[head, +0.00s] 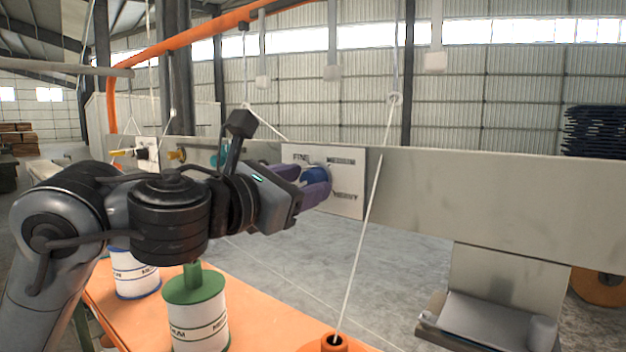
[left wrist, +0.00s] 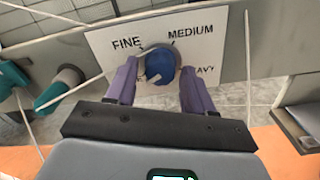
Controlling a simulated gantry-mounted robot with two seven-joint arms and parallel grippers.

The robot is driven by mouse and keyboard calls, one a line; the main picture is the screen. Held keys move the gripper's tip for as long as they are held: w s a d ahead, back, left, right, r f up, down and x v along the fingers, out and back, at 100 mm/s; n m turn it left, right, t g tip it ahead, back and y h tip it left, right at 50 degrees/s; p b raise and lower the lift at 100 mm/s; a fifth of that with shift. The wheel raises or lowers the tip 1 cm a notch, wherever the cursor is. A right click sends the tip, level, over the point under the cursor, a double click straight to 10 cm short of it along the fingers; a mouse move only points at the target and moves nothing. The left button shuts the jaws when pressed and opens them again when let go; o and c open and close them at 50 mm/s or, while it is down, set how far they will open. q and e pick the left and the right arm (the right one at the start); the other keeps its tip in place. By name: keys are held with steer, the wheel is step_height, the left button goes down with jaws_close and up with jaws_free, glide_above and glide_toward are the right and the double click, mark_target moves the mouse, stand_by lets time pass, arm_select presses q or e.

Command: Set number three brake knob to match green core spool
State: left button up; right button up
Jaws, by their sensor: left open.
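The blue knob (left wrist: 160,70) sits on a white plate (left wrist: 105,45) lettered FINE, MEDIUM and a partly covered HEAVY. A short pale mark shows on the knob's lower left; I cannot tell surely which word the knob is set to. The plate (head: 350,205) also shows in the head view. My left gripper (left wrist: 158,69) is open, with its purple fingers on either side of the knob; contact is unclear. The green core spool (head: 197,312) stands on the orange table, its band partly reading MEDIUM. My right gripper is not in view.
A blue-rimmed spool (head: 135,272) stands behind the green one, and an orange core (head: 330,344) is at the front edge. A white thread (head: 365,230) runs up past the plate. A grey beam (head: 490,195) carries the plate. Other knobs (head: 176,155) lie left.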

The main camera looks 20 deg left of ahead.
arm_select(q)
steer(key=shift+s, duration=0.1)
stand_by(0.4)
steer(key=shift+v, duration=1.1)
steer(key=shift+a, duration=0.1)
steer(key=n, duration=0.5)
steer(key=shift+p, duration=0.4)
steer(key=n, duration=0.5)
steer(key=shift+p, duration=0.3)
